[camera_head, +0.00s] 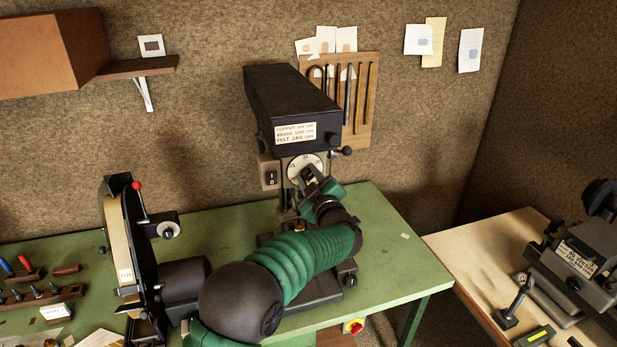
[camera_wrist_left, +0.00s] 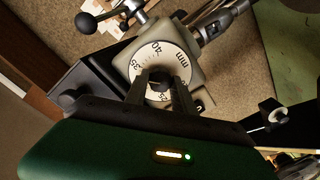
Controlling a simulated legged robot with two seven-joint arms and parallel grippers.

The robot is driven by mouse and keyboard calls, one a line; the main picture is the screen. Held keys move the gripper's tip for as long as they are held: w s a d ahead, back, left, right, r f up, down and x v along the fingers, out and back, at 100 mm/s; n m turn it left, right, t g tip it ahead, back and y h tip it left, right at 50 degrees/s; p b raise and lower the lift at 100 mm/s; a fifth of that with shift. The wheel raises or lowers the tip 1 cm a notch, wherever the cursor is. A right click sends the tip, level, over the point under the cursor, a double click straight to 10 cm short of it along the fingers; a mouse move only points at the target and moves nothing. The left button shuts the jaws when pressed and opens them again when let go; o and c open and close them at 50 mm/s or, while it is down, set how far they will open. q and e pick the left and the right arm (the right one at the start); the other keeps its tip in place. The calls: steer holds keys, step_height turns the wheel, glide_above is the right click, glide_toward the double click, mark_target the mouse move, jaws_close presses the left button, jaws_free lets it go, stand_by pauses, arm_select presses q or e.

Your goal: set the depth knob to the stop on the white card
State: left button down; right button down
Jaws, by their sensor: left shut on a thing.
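The drill press has a white round depth dial (camera_head: 300,162) on its front, below the black head (camera_head: 290,100). In the left wrist view the dial face (camera_wrist_left: 146,60) shows large numbers and "mm". My left gripper (camera_head: 312,180) reaches up to the dial and is shut on the dark depth knob (camera_wrist_left: 158,78) at its middle. The fingers hide part of the knob and the lower dial. A white card (camera_head: 295,133) with printed copper, brass and felt speeds is on the head. Other pale cards (camera_head: 418,40) hang on the wall, their writing too small to read. My right gripper is out of view.
A belt sander (camera_head: 125,250) with a red-tipped lever stands left of my arm on the green bench (camera_head: 400,275). A black-knobbed lever (camera_head: 345,151) sticks out right of the dial. A second machine (camera_head: 575,265) stands on the wooden table at right. The bench's right part is mostly clear.

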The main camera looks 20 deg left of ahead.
arm_select(q)
steer(key=shift+d+f, duration=0.15)
steer(key=shift+f, duration=0.45)
steer(key=c, duration=1.4)
jaws_free()
steer(key=o, duration=0.3)
steer(key=shift+r, duration=0.1)
steer(key=shift+o, duration=0.2)
steer(key=shift+r, duration=0.15)
steer(key=shift+r, duration=0.1)
